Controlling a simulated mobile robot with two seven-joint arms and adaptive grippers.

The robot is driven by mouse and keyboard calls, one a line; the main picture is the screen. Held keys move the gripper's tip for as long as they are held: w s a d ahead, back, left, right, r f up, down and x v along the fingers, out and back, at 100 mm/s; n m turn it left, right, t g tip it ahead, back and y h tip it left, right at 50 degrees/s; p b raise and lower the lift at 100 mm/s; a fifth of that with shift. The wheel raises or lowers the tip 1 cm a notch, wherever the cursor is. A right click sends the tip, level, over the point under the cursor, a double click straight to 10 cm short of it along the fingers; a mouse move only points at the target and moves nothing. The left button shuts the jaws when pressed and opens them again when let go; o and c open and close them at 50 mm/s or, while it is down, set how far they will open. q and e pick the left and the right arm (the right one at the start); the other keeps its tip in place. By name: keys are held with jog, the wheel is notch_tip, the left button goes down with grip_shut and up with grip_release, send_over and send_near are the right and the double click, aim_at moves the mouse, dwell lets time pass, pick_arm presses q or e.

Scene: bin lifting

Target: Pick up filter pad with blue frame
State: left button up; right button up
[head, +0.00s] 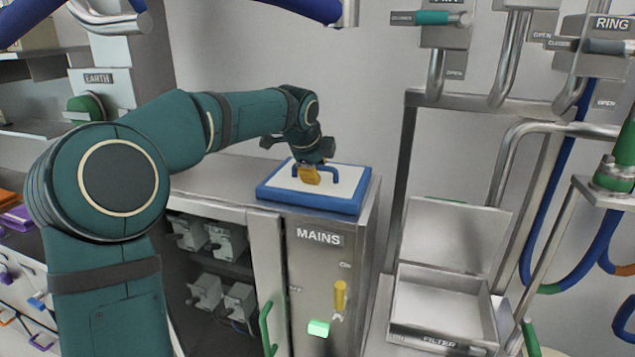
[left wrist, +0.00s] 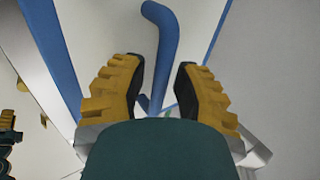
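The filter pad (head: 340,187) has a white face, a blue frame and a blue handle on top. It lies flat on the grey cabinet marked MAINS in the head view. My left gripper (head: 309,174) is down at the pad's handle. In the left wrist view, the blue handle (left wrist: 163,40) runs between the two yellow fingers of my left gripper (left wrist: 157,68). The fingers are apart, with a visible gap on each side of the handle. My green gripper body hides the lower part of that view.
An open metal tray marked FILTER (head: 440,305), with its lid (head: 450,235) raised, stands right of the cabinet. Pipes and blue hoses (head: 545,200) fill the right side. The cabinet top (head: 225,180) is bare left of the pad. A yellow handle (head: 340,295) sticks out of the cabinet front.

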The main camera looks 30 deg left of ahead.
pick_arm(q)
grip_shut()
notch_tip(320, 180, up, 10)
jog(key=shift+f+p, duration=0.25)
jog(key=shift+p, duration=0.8)
jog(key=shift+r+p, duration=0.35)
jog(key=shift+r, duration=0.2)
jog(key=shift+r+p, duration=0.35)
jog(key=shift+p, duration=0.05)
jog(key=shift+f, duration=0.1)
